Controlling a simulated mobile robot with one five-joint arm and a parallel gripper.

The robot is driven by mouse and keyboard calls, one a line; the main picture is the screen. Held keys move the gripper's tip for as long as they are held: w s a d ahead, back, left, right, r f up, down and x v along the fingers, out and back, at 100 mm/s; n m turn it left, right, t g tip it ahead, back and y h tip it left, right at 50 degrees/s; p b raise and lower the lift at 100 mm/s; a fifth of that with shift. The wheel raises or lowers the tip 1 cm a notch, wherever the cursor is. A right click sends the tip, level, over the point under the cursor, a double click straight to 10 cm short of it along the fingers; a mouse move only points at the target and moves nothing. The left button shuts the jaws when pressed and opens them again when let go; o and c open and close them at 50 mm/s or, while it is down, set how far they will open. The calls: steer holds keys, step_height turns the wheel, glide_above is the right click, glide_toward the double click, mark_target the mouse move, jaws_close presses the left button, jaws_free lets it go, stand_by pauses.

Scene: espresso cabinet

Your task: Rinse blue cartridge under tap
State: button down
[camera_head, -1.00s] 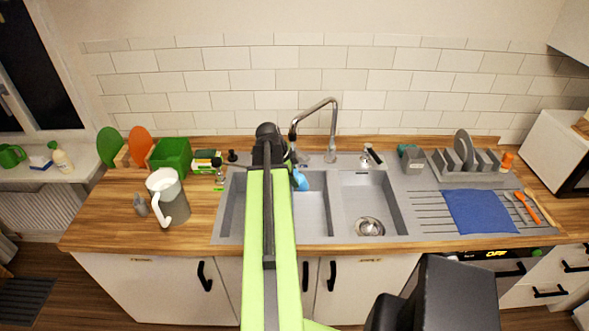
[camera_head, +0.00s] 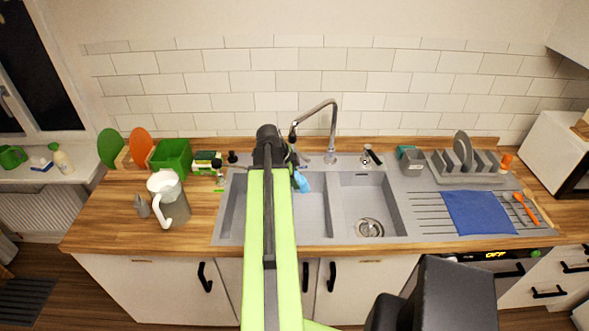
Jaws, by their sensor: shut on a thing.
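The blue cartridge (camera_head: 301,182) hangs over the left basin of the grey sink (camera_head: 233,213). It is only partly visible beside my arm. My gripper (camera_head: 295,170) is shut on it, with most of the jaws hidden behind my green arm. The metal tap (camera_head: 333,130) stands behind the sink, and its spout bends left and ends just above the cartridge. I cannot tell whether water is running.
A clear jug with a white lid (camera_head: 165,196) stands left of the sink. A green box (camera_head: 171,156) and small bottles stand behind it. A dish rack (camera_head: 465,163) and a blue cloth (camera_head: 478,211) lie on the right. The right basin (camera_head: 372,203) is empty.

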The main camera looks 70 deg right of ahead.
steer(key=s+a+r+p, duration=0.2)
steer(key=a+r, duration=0.1)
steer(key=shift+s+a+r+p, duration=0.1)
steer(key=shift+r+p, duration=0.05)
steer(key=shift+p, duration=0.2)
